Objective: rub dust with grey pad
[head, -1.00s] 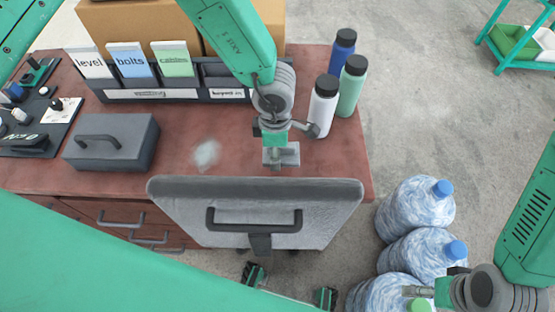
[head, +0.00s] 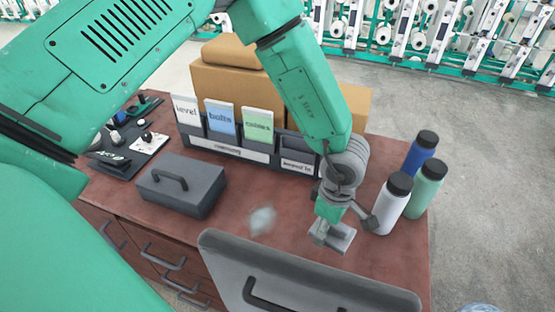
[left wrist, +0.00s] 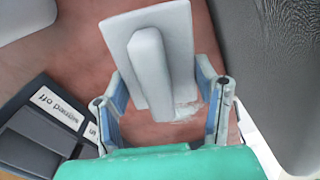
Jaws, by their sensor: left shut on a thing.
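The grey pad (head: 334,236) is a flat light-grey plate with a raised grip, at the right part of the brown tabletop. My left gripper (head: 330,216) is shut on the pad from above. In the left wrist view the pad (left wrist: 180,55) sits between the fingers of the gripper (left wrist: 162,90). The dust (head: 262,220) is a pale whitish patch on the tabletop, left of the pad and apart from it in the head view. A whitish smear (left wrist: 186,110) shows by the pad's edge in the left wrist view. My right gripper is out of view.
A white bottle (head: 391,204) stands close right of the pad, with green (head: 425,188) and blue (head: 419,155) bottles behind. A grey chair back (head: 290,272) stands at the front edge. A dark toolbox (head: 182,184) lies left; a labelled organiser (head: 230,148) is behind.

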